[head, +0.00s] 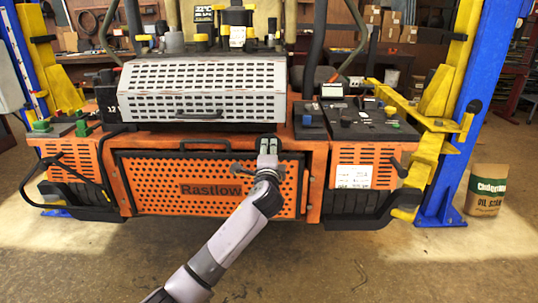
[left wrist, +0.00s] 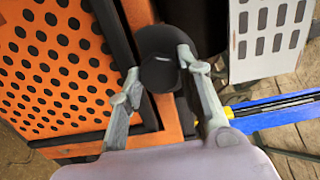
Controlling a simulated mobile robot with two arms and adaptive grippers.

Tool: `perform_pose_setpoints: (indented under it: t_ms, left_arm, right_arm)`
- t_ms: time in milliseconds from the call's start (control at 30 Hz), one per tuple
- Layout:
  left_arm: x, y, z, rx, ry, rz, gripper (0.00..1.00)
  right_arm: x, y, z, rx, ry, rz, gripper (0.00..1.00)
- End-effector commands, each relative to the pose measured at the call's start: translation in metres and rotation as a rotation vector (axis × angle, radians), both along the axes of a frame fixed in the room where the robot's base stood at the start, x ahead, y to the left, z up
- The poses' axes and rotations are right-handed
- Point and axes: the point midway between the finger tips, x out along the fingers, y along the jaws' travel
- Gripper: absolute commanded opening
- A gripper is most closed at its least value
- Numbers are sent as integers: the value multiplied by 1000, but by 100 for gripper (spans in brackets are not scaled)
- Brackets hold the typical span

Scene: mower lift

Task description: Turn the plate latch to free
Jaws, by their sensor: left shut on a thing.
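The orange perforated plate (head: 150,183), marked "Rastlow", covers the front of the lifted mower in the head view. It also fills the left side of the left wrist view (left wrist: 50,60). The plate latch is a round black knob (left wrist: 160,57) with a pale line on its face, at the plate's edge in the left wrist view. My left gripper (head: 268,143) reaches up to the plate's upper right part. In the left wrist view its two fingers (left wrist: 158,75) sit on both sides of the knob, shut on it. In the head view my gripper hides the latch.
A white slotted cover (head: 205,90) sits above the plate, with a black handle (head: 205,146) below it. Blue lift posts (head: 460,150) with yellow arms stand on both sides. An oil sack (head: 487,190) stands at the right. The floor in front is clear.

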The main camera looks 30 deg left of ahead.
Motion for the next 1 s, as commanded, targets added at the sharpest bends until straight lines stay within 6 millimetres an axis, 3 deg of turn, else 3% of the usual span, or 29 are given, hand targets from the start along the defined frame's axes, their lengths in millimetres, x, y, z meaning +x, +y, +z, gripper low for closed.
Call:
perform_pose_setpoints:
  t_ms: [567,600,867,1000]
  left_arm:
    - [0,0,-1,-28,-15,1,4]
    - [0,0,-1,-28,-15,1,34]
    - [0,0,0,-27,-15,1,52]
    - [0,0,0,-26,-15,0,52]
  right_arm:
    - [0,0,-1,0,0,0,40]
    - [0,0,-1,0,0,0,40]
    - [0,0,-1,0,0,0,40]
    - [0,0,-1,0,1,0,40]
